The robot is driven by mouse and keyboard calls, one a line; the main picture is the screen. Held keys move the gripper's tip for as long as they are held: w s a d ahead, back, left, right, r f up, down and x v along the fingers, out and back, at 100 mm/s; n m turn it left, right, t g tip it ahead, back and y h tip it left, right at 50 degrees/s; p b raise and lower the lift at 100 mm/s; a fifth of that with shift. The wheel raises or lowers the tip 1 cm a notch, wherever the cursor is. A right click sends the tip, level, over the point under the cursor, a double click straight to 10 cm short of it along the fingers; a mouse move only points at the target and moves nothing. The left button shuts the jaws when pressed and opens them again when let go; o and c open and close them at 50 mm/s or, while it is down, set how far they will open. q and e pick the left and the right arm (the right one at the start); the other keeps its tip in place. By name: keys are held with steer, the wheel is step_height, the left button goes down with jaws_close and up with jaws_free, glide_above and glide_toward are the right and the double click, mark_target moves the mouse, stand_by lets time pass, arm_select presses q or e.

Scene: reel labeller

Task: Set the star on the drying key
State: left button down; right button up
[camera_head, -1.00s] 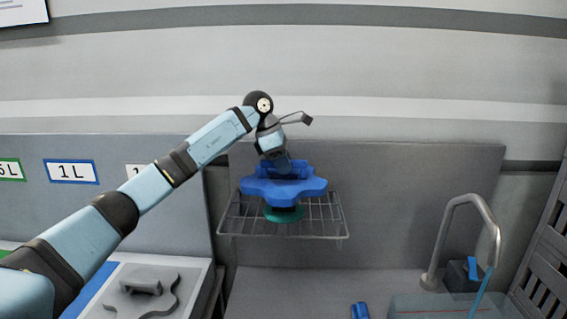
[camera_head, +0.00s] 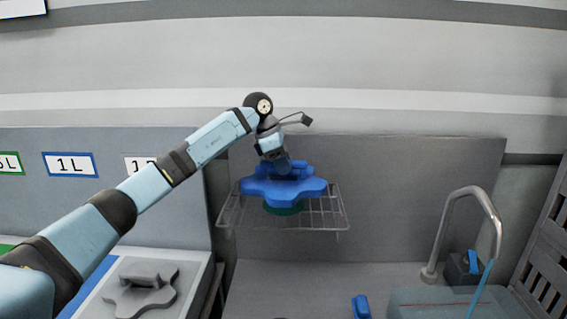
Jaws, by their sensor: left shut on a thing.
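The blue star (camera_head: 284,190) is a flat lobed piece with a raised handle on top, in the middle of the view. My left gripper (camera_head: 284,170) is shut on its handle from above. The star is level, over a green round piece (camera_head: 283,208) that shows only in part beneath it, probably the drying key. This piece is at the wire rack (camera_head: 325,210) on the grey back panel. I cannot tell whether the star touches it, as the star hides its top. My right gripper is not in view.
A grey lobed piece with a handle (camera_head: 142,288) lies on a white-topped surface at lower left. A curved tap (camera_head: 455,225) stands at right by a translucent basin (camera_head: 440,302). A small blue block (camera_head: 361,307) lies at the bottom. Open grey counter lies below the rack.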

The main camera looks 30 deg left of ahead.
mark_target(283, 179)
arm_select(q)
steer(key=shift+f+b, duration=1.2)
steer(key=shift+f, duration=1.25)
steer(key=c, duration=0.9)
jaws_free()
steer(key=shift+a+r, duration=0.1)
steer(key=shift+r, duration=0.05)
steer(key=b+v, duration=0.2)
steer(key=v, duration=1.1)
steer(key=shift+s+r, duration=0.15)
steer(key=shift+r, duration=0.2)
